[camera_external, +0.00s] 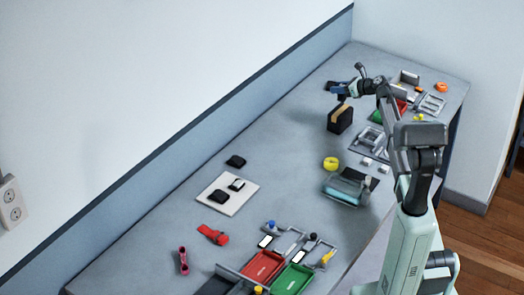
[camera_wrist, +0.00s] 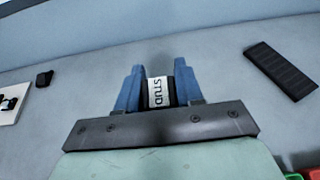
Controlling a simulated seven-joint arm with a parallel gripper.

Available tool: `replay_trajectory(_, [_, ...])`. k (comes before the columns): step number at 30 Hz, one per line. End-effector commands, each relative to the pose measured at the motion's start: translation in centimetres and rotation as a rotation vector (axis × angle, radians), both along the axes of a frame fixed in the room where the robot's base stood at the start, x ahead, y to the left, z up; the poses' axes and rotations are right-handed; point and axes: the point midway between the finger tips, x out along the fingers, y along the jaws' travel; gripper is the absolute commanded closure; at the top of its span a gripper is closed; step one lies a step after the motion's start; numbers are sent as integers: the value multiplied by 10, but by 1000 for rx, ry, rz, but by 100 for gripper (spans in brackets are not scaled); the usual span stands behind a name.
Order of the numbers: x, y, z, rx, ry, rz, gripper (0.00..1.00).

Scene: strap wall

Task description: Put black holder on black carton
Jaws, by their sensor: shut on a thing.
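The black carton (camera_external: 336,122), with a tan band over its top, stands on the table just below my gripper in the external view. It cannot be made out in the wrist view. My gripper (camera_external: 338,91) has blue fingers and is up over the far part of the table. In the wrist view, my gripper (camera_wrist: 160,88) is shut on a small black thing with a white label reading "STUD", which I take as the black holder (camera_wrist: 172,92). Its lower part is hidden by the gripper body. In the external view the holder is too small to tell.
A flat black slab (camera_wrist: 281,70) lies to the right. A white board (camera_external: 228,194) with small black items and a black block (camera_external: 236,161) lie nearer.

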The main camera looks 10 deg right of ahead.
Motion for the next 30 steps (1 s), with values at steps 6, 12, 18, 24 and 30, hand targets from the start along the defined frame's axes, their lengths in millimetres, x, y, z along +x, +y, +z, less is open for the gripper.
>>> replay_trajectory(6, [0,0,-17,1,0,1,98])
replay_trajectory(12, [0,0,-41,1,1,0,98])
replay_trajectory(18, [0,0,-47,0,-1,0,98])
replay_trajectory(24, [0,0,-48,1,0,1,98])
replay_trajectory(30, [0,0,-49,1,0,1,51])
